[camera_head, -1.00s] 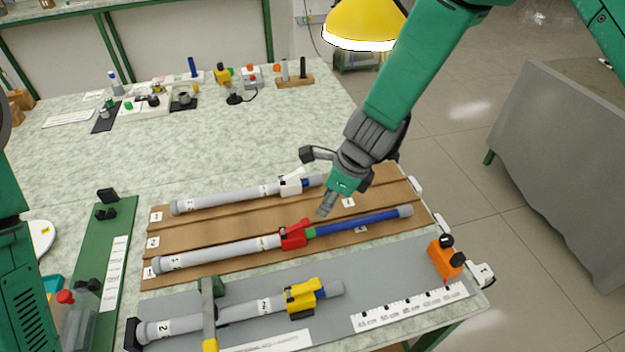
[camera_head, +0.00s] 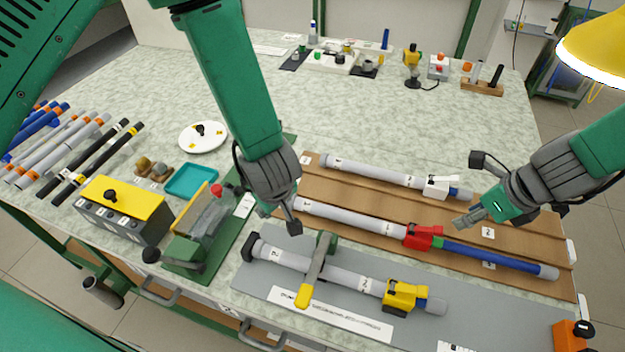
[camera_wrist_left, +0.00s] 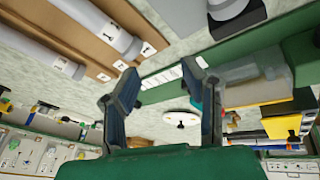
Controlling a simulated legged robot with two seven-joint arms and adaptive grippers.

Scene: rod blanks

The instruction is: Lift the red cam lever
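The red cam lever (camera_head: 424,236) sits in the head view on a grey tube (camera_head: 350,219), where a blue rod (camera_head: 490,256) comes out to the right. The tube lies on the brown grooved board. My right gripper (camera_head: 467,219) hangs above and just right of the lever, apart from it. Its fingers show edge-on, so their gap is unclear. My left gripper (camera_head: 278,213) is at the tube's left end in the head view. In the left wrist view, its two fingers (camera_wrist_left: 165,85) are spread with nothing between them. The lever is not visible there.
A white-clamped tube (camera_head: 380,174) lies behind. A yellow-clamped tube (camera_head: 340,280) lies in front on a grey mat, under a green and yellow bar (camera_head: 318,268).

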